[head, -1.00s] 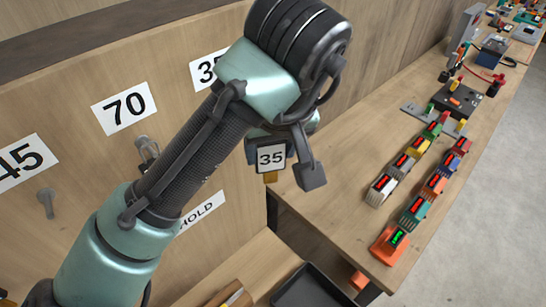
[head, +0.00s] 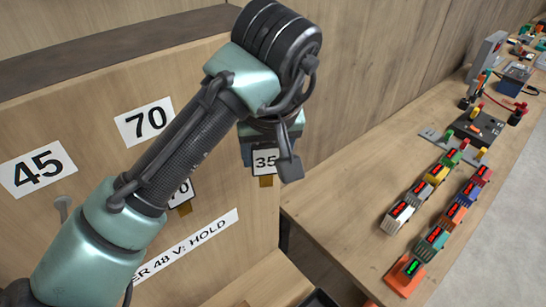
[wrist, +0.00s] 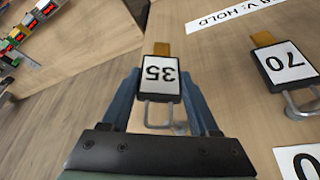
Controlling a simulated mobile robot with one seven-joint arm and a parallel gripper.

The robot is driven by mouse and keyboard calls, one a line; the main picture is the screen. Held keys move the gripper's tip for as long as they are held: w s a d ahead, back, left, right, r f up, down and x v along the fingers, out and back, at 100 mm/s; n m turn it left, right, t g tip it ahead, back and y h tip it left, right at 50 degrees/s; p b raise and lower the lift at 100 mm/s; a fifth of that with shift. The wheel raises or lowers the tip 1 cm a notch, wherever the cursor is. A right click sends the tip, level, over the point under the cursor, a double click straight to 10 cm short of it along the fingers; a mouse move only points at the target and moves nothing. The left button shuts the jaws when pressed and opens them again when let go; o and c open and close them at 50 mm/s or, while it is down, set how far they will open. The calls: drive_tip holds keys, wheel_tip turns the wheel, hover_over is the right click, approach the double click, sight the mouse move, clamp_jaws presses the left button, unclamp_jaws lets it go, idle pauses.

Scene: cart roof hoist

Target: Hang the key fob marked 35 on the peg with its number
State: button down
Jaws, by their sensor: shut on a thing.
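The key fob marked 35 (head: 265,161) is dark-framed with a white face, a brass-coloured tab and a metal loop. My gripper (wrist: 160,88) is shut on it; in the wrist view the fob (wrist: 160,72) appears upside down between the blue fingers, loop toward the palm. In the head view it hangs upright in front of the board's right part, apart from any peg I can see. The 35 plate and its peg are hidden behind my arm in the head view.
The wooden board carries plates 45 (head: 38,170) and 70 (head: 145,120). A bare peg (head: 63,207) sits under 45. A fob marked 70 (wrist: 288,65) hangs near my gripper. A HOLD strip (head: 190,245) lies below. A bench (head: 345,205) with coloured devices stands right.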

drive_tip(key=shift+w+a+f, duration=0.1)
drive_tip(key=shift+w+a, duration=0.85)
drive_tip(key=shift+w, duration=0.3)
drive_tip(key=shift+w+a+f, duration=0.15)
drive_tip(key=shift+w+a, duration=0.2)
drive_tip(key=shift+w, duration=0.15)
drive_tip(key=shift+c, duration=0.3)
unclamp_jaws()
drive_tip(key=shift+a, duration=0.1)
